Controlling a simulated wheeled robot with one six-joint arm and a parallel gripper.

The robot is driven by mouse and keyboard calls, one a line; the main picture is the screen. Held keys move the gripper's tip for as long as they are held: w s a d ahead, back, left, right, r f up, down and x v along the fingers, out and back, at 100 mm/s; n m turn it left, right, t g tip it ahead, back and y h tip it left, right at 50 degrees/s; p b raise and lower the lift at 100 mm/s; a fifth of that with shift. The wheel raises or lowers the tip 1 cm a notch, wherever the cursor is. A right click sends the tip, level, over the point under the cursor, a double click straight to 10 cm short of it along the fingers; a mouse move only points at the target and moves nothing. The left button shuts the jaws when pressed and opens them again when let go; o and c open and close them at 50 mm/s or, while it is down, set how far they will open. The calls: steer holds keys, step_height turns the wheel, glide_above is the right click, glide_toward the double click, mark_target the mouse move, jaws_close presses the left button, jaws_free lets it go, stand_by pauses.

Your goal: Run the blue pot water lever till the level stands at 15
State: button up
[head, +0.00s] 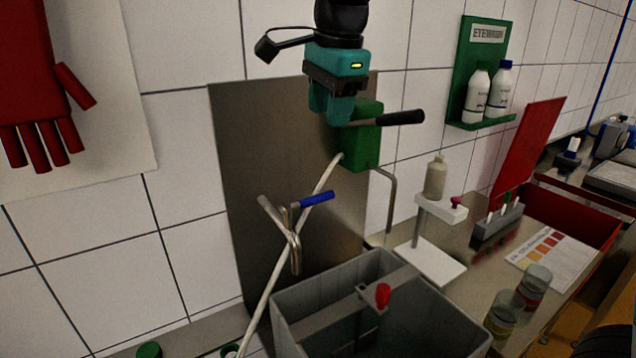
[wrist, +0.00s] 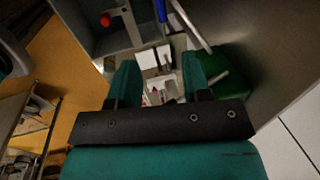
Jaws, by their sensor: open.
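A blue lever (head: 316,199) sticks out to the right from a metal tap fitting in front of the steel panel. A blue handle, likely the same lever, shows at the top of the wrist view (wrist: 161,11). My gripper (head: 332,118) is open and empty, with its teal fingers pointing down, above the blue lever in the head view and apart from it. Its two fingers also show in the wrist view (wrist: 160,82) with a gap between them. A grey tub (head: 292,322) stands below the tap. I cannot make out a water level or scale in it.
A green box (head: 362,150) with a black-handled lever (head: 400,118) is close beside my gripper. A white hose (head: 268,285) hangs in front of the steel panel (head: 237,180). A red-knobbed valve (head: 382,294) sits in the tub. A bottle stand (head: 437,260) is to the right.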

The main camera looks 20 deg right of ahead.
mark_target(318, 196)
steer(key=w+f, duration=0.1)
steer(key=f, duration=0.4)
steer(key=w+f+p, duration=0.1)
steer(key=f, duration=0.5)
steer(key=w+f+p, duration=0.1)
steer(key=f, duration=0.4)
steer(key=shift+w+a+f, duration=0.2)
steer(key=shift+a+f, duration=0.15)
steer(key=shift+f, duration=0.05)
jaws_close()
